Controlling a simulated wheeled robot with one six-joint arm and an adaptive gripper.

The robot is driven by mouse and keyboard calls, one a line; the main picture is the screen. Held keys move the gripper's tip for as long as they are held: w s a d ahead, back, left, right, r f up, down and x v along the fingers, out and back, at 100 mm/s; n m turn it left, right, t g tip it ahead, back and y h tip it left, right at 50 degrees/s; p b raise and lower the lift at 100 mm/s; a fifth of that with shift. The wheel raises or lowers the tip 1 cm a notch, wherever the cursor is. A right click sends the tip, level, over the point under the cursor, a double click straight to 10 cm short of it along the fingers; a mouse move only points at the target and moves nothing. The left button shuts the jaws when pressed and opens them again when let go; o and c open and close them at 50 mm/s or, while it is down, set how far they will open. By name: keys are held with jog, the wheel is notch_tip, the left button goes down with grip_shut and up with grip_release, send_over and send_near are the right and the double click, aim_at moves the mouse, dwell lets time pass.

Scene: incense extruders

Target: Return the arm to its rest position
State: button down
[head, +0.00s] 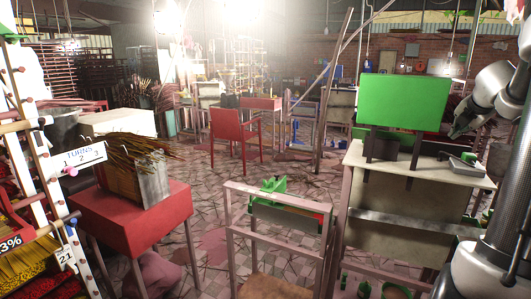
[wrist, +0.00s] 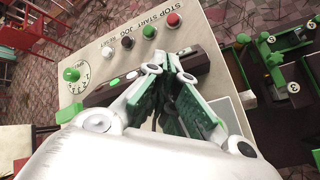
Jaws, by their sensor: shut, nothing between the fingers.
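My arm comes in from the right edge of the head view, with my gripper (head: 457,131) over the right end of a pale bench top (head: 350,157), beside a green machine cover (head: 403,103). In the wrist view my gripper (wrist: 178,75) has its dark green finger pads together, with nothing seen between them. A pale control panel (wrist: 205,20) lies beyond and below the fingers. It carries a row of buttons, including a red one (wrist: 174,20), and a green knob (wrist: 72,74). I cannot tell whether the fingers touch the panel.
A small grey device (head: 463,163) sits on the bench top below my gripper. A wooden frame with a green clamp (head: 273,186) stands in front. A red table (head: 130,208) bears a box of incense sticks (head: 140,180).

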jog(key=s+d+r+m+g+h, duration=0.2)
jog(key=s+d+m+h, duration=0.3)
jog(key=s+d+m, duration=0.35)
jog(key=s+a+m+g, duration=0.3)
jog(key=s+a+m, duration=0.1)
jog(key=s+m, duration=0.55)
jog(key=s+a+f+m+g+y, duration=0.15)
jog(key=s+a, duration=0.25)
jog(key=a, duration=0.4)
jog(key=s+a+f+m+y, duration=0.3)
jog(key=a, duration=0.5)
jog(key=s+a+f+m+y, duration=0.2)
jog(key=s+a+f, duration=0.15)
jog(key=a, duration=0.55)
jog(key=s+a+r+n+t+y, duration=0.1)
jog(key=a+r+n+t+y, duration=0.1)
jog(key=a, duration=1)
jog(key=shift+s+a+n, duration=0.35)
